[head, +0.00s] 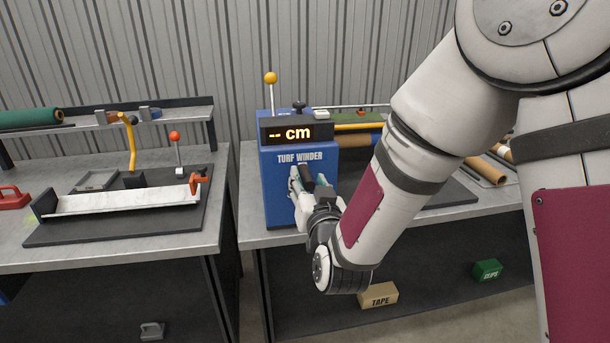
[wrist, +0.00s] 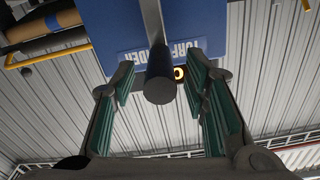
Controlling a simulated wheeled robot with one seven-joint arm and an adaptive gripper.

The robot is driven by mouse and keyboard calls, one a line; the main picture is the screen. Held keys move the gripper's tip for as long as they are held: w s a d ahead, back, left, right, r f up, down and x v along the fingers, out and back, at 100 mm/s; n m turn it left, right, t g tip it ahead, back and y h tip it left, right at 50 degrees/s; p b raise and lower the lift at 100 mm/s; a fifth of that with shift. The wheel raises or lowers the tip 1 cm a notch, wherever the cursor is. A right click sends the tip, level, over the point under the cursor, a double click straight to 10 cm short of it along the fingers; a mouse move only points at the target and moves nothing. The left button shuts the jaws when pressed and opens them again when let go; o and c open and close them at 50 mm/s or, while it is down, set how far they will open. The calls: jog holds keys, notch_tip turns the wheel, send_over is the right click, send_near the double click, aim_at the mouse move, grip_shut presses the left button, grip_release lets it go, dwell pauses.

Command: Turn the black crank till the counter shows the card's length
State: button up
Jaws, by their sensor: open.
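The blue turf winder (head: 275,190) stands on the right bench. Its counter (head: 297,133) shows "-- cm" in orange. The black crank's grip (head: 306,172) points out from the winder's front below the lettering. In the wrist view the dark round end of the crank grip (wrist: 160,88) lies between my two green-padded fingers. My gripper (head: 301,184) is open around the grip, with gaps visible on both sides. It also shows in the wrist view (wrist: 163,100). My fingers hide part of the crank in the head view. I cannot make out a card with a length.
A yellow-knobbed lever (head: 271,80) and a black knob (head: 299,105) top the winder. Brown rolls (head: 487,168) lie right, partly behind my arm. The left bench holds a tray with a white strip (head: 125,199) and a red-knobbed lever (head: 175,137). A tape box (head: 379,295) sits below.

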aim_at(305, 172)
jog(key=shift+x, duration=2.25)
grip_shut()
